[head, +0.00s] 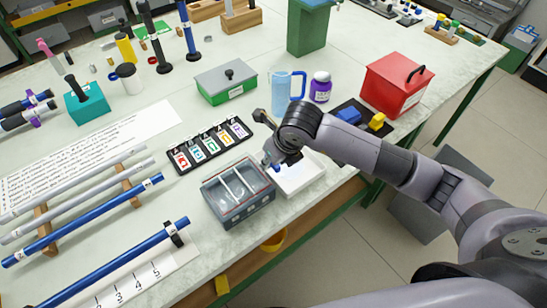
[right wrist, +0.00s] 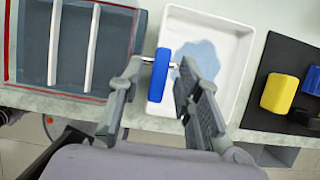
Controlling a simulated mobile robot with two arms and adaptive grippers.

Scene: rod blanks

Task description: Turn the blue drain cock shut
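The blue drain cock (right wrist: 159,76) shows in the right wrist view as a blue bar running up and down the picture, across a thin metal stem. It sits beside the right wall of the grey divided tank (right wrist: 14,45) and over the white tray (right wrist: 243,38). The tank (head: 232,211) and tray (head: 299,184) also show in the head view, where the cock (head: 277,168) is mostly hidden by my gripper. My right gripper (right wrist: 163,68) is open, with the blue bar between its fingers, nearer the left one. Contact is unclear. My left gripper is not in view.
A light blue patch (right wrist: 199,57) lies in the tray. A black mat with a yellow block (right wrist: 278,93) and a blue block lies right of it. A label rack (head: 209,146), a blue jug (head: 281,92) and a red box (head: 396,85) stand nearby. The table's front edge is close.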

